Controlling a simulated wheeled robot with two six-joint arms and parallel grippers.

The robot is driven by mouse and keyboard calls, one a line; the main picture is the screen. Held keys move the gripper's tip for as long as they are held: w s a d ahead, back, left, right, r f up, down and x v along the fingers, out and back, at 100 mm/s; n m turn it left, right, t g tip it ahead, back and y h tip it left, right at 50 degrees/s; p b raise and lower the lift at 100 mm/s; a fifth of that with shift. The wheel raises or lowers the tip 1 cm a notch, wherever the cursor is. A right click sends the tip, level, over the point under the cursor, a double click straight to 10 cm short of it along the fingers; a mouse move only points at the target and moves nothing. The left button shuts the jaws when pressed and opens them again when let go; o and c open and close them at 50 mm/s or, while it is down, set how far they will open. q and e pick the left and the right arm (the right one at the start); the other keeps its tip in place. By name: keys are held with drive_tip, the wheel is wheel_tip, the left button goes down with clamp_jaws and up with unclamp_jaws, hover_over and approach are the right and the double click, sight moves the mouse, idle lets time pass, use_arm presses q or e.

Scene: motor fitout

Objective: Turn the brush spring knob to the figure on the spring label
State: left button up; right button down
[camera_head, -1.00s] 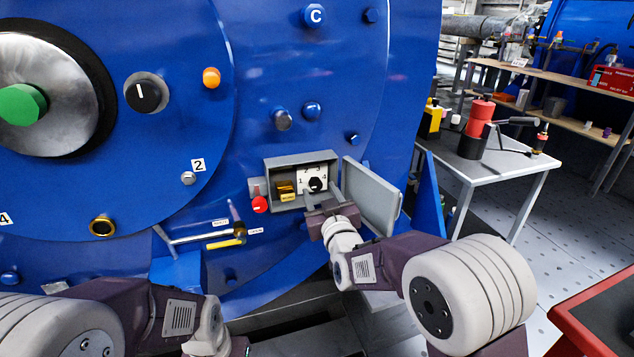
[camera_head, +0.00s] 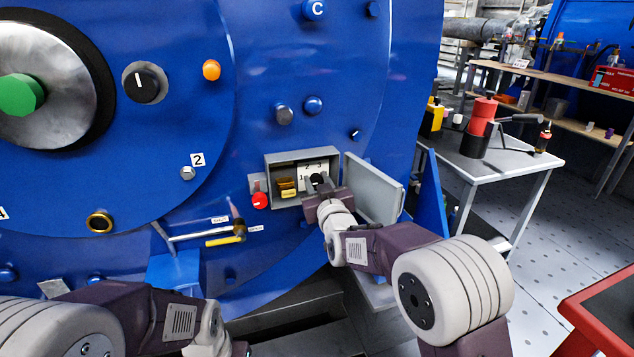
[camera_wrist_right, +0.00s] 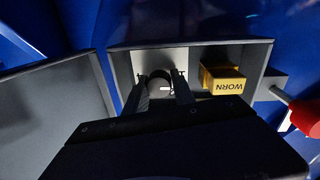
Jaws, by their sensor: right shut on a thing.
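The knob (camera_head: 317,179) is dark and round and sits on a white dial plate (camera_head: 304,170) with figures, in a grey open box (camera_head: 268,173) on the blue motor. In the right wrist view the knob (camera_wrist_right: 159,86) has a short white mark. My right gripper (camera_head: 316,186) reaches into the box and is shut on the knob, a finger on each side. It partly hides the dial; 1, 2 and 3 show. I cannot pick out a spring label for certain. My left arm is at the bottom left; its gripper fingers are outside the picture.
A yellow block marked WORN (camera_wrist_right: 222,80) lies in the box beside the dial. The box door (camera_head: 375,185) stands open at right. A red knob (camera_head: 260,200) is left of the box. A hammer-like tool (camera_head: 238,230) is below left. A grey table (camera_head: 500,160) stands at right.

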drive_tip(key=shift+m, duration=0.3)
drive_tip(key=m, duration=0.3)
drive_tip(key=shift+d, duration=0.1)
drive_tip(key=m, duration=0.2)
drive_tip(key=shift+m, duration=0.3)
drive_tip(key=m, duration=0.4)
drive_tip(key=shift+g, duration=0.3)
drive_tip(key=m, duration=0.3)
drive_tip(key=shift+d+f+m+y+b, duration=0.1)
drive_tip(key=shift+m+y+b, duration=0.2)
drive_tip(key=shift+m, duration=0.1)
drive_tip(key=m, duration=0.4)
drive_tip(key=shift+g+p, duration=0.3)
drive_tip(key=shift+p, duration=0.05)
drive_tip(key=m+p, duration=0.1)
drive_tip(key=m, duration=0.3)
drive_tip(key=shift+f+y+p, duration=0.15)
drive_tip(key=shift+y+p, duration=0.2)
drive_tip(key=shift+y, duration=0.05)
drive_tip(key=shift+f+m, duration=0.1)
drive_tip(key=shift+m, duration=0.3)
